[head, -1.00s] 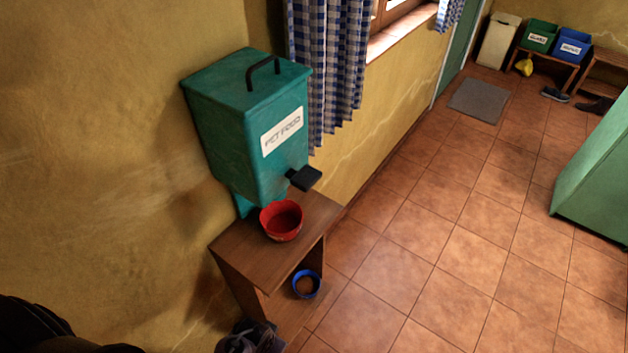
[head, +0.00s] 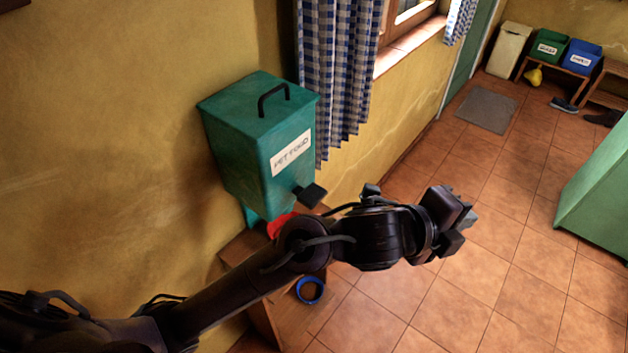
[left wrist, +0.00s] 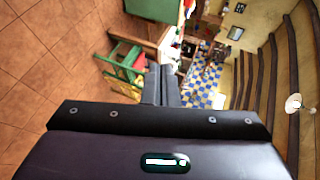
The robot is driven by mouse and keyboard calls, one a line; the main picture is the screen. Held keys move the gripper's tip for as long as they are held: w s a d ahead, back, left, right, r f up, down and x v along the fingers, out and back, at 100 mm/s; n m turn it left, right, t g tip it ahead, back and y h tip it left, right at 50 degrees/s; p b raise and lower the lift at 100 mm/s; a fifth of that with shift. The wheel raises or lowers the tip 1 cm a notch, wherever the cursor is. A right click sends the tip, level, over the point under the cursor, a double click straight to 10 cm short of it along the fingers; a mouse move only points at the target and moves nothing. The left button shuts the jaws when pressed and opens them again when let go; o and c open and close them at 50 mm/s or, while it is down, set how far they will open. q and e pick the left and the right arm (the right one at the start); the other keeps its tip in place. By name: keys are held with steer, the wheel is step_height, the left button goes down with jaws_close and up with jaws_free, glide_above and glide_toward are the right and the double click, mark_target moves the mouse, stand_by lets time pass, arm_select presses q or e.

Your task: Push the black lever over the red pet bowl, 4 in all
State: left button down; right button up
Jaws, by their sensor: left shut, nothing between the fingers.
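The green pet food dispenser (head: 235,145) hangs on the wall, with its black lever (head: 311,195) sticking out low at the front. The red pet bowl (head: 280,224) sits below it on the wooden shelf; my left arm hides most of it. My left gripper (head: 470,219) is out over the floor, to the right of the lever and apart from it. In the left wrist view its two fingers (left wrist: 161,86) are together with nothing between them. My right gripper is not in view.
A blue bowl (head: 310,290) with brown contents sits on the lower level of the wooden shelf (head: 240,248). A checked curtain (head: 335,80) hangs right of the dispenser. A green cabinet (head: 597,190) stands far right. The tiled floor between is clear.

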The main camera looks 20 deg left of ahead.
arm_select(q)
steer(key=s+d+m+g+h, duration=0.2)
steer(key=s+d+m+g, duration=0.45)
steer(key=m, duration=0.85)
step_height(320, 180, down, 6)
steer(key=w+m+g+y, duration=0.1)
steer(key=w+m+y, duration=0.1)
steer(key=m, duration=0.6)
steer(key=w+a+m+g+y, duration=0.1)
steer(key=w+a+m+y, duration=0.35)
steer(key=a, duration=0.55)
steer(key=w+a+m+y, duration=0.3)
steer(key=w+a, duration=0.2)
steer(key=a, duration=0.5)
steer(key=w+a+r+m+y, duration=0.1)
steer(key=w+a+r+y, duration=0.1)
steer(key=a+r, duration=0.8)
steer(key=w+a, duration=0.1)
steer(key=a, duration=0.2)
steer(key=shift+w+a+g+y, duration=0.2)
steer(key=shift+a+g+y, duration=0.05)
steer(key=shift+g+y, duration=0.1)
